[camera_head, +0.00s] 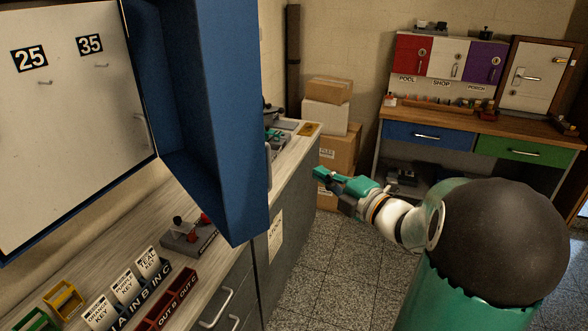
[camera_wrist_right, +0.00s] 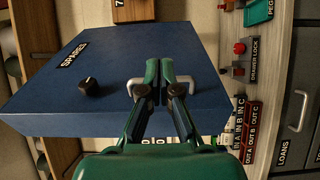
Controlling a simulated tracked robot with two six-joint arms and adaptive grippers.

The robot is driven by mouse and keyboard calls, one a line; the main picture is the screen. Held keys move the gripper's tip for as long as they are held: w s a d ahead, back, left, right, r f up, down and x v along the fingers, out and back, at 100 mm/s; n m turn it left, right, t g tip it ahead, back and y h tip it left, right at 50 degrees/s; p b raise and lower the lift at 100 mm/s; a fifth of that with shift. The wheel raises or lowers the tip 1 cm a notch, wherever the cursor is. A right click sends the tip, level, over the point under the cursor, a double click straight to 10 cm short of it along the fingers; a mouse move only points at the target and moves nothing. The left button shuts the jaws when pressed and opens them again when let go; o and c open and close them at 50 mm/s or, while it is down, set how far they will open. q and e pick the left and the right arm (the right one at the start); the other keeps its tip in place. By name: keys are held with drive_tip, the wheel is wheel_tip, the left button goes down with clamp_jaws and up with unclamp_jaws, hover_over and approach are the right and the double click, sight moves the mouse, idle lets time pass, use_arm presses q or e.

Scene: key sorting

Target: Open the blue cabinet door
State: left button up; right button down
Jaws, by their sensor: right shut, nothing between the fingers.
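The blue cabinet door (camera_head: 205,110) stands swung outward in the head view, right of a white hook panel (camera_head: 75,110) marked 25 and 35. Its outer face (camera_wrist_right: 60,105), with a SPARES label, a black knob (camera_wrist_right: 88,87) and a grey handle (camera_wrist_right: 206,85), shows in the right wrist view. My right gripper (camera_head: 322,174) is shut and empty, to the right of the door in the head view, with a gap between. In the right wrist view its fingertips (camera_wrist_right: 160,75) cover the middle of the handle. My left gripper is not in view.
A counter (camera_head: 100,245) below the door holds key bins and a drawer lock block (camera_head: 188,237). Cardboard boxes (camera_head: 335,150) and a workbench (camera_head: 545,135) with colored cabinets (camera_head: 445,62) stand behind. Speckled floor (camera_head: 335,270) is clear in front of the counter.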

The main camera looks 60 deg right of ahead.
drive_tip(key=p+x, duration=0.3)
drive_tip(key=x, duration=0.6)
drive_tip(key=shift+w+f, duration=0.25)
drive_tip(key=shift+w, duration=0.1)
idle(1.2)
